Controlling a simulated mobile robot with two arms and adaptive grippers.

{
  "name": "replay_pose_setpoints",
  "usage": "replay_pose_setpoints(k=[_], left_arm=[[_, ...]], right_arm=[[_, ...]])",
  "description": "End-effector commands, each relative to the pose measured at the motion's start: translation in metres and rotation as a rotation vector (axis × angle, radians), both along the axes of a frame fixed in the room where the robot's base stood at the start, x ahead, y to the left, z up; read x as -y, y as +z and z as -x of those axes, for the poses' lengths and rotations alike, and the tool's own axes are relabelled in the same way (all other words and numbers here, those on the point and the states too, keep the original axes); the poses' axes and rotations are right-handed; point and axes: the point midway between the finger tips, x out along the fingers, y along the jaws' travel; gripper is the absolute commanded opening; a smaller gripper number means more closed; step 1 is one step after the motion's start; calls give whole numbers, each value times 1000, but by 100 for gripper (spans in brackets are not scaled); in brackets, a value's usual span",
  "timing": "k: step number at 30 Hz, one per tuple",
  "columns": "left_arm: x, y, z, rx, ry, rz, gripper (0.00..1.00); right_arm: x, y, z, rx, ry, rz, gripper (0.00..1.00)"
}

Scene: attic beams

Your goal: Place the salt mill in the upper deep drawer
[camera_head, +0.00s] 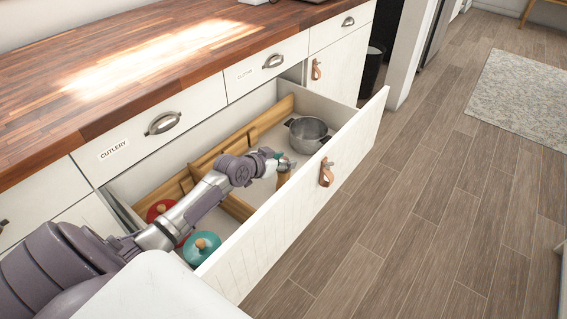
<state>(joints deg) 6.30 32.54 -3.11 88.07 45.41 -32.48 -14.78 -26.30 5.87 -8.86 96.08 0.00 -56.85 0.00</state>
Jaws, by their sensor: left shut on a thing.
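The deep drawer (265,238) is pulled out below the counter. Its white front has a leather pull. My left gripper (281,163) is over the inside of the drawer, near its front wall. It is shut on a small brown thing, which seems to be the salt mill (283,179). Only a little of the mill shows below the fingers, and I cannot tell whether it touches the drawer floor. My right gripper is not in view.
In the drawer are a grey metal pot (308,134) at the far end, a red lidded pot (163,209) and a teal lidded pot (202,246) at the near end. Wooden dividers (235,144) run inside. The wooden counter (160,55) overhangs shut, labelled drawers.

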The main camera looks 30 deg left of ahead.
Motion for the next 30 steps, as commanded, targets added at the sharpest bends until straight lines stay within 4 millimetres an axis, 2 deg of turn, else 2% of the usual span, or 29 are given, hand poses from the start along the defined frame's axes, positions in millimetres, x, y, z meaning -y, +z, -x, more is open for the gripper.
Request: replay_pose_setpoints(k=[10, 11, 15, 27, 30], left_arm=[[0, -2, -1, 4, 0, 1, 0], [0, -3, 0, 2, -1, 1, 48], [0, -3, 0, 1, 0, 1, 71], [-1, 1, 4, 0, 0, -1, 71], [-3, 8, 17, -1, 0, 0, 71]], right_arm=[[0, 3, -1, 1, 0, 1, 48], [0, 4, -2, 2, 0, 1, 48], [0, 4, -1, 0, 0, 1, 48], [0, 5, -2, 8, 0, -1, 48], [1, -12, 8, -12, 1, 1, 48]])
